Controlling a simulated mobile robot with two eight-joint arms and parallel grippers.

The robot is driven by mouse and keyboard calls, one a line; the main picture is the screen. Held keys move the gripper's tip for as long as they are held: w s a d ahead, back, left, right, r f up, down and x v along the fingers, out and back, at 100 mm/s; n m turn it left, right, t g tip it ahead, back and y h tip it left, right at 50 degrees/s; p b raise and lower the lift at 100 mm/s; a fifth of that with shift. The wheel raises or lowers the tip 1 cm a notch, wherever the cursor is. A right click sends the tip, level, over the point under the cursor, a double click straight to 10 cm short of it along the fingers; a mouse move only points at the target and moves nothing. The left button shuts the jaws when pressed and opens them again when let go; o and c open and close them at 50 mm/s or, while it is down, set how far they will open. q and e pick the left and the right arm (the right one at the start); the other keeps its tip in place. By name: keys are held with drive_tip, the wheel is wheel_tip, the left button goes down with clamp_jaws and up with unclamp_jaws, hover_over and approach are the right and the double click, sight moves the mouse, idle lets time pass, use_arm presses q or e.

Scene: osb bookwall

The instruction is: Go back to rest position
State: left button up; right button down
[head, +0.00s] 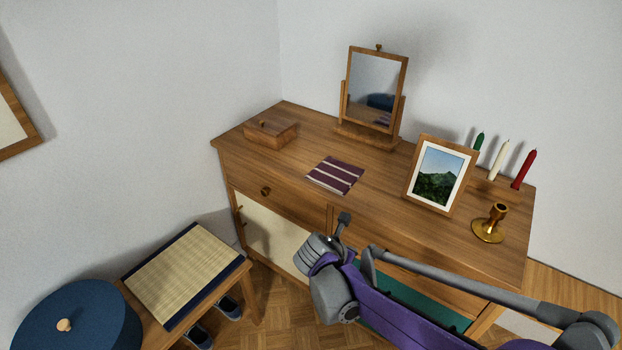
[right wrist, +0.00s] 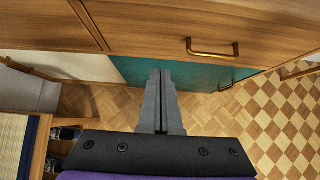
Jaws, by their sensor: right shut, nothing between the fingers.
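My right gripper (right wrist: 160,76) is shut and empty in the right wrist view, its two grey fingers pressed together. It is in front of a wooden dresser (head: 290,207), with the teal lower front (right wrist: 196,80) and a brass drawer handle (right wrist: 212,48) beyond it. In the head view my right arm comes in from the lower right and its end is before the dresser's front edge. My left gripper is not in view.
On the dresser are a wooden box (head: 270,134), striped cloth (head: 335,175), mirror (head: 375,90), framed picture (head: 438,176), brass candlestick (head: 489,224) and three candles (head: 499,160). A mat-topped bench (head: 185,272) stands left, with a blue round object (head: 80,318) and slippers (head: 229,307). Parquet floor shows between.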

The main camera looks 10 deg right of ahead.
drive_tip(key=s+a+f+m+g+y, duration=0.1)
drive_tip(key=s+a+m+y, duration=0.2)
drive_tip(key=s+m, duration=1)
drive_tip(key=s+a+m+y, duration=0.3)
drive_tip(key=s+m+y, duration=0.1)
drive_tip(key=s+m, duration=0.9)
use_arm(q)
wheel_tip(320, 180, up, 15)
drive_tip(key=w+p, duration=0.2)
drive_tip(key=p, duration=1.1)
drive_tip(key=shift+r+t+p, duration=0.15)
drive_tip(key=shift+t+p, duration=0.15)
drive_tip(key=shift+p, duration=0.1)
use_arm(e)
wheel_tip(320, 180, up, 15)
drive_tip(key=w, duration=0.2)
drive_tip(key=shift+w+d+t, duration=0.2)
drive_tip(key=shift+w+t, duration=0.05)
drive_tip(key=shift+t, duration=0.05)
drive_tip(key=shift+s+r, duration=0.1)
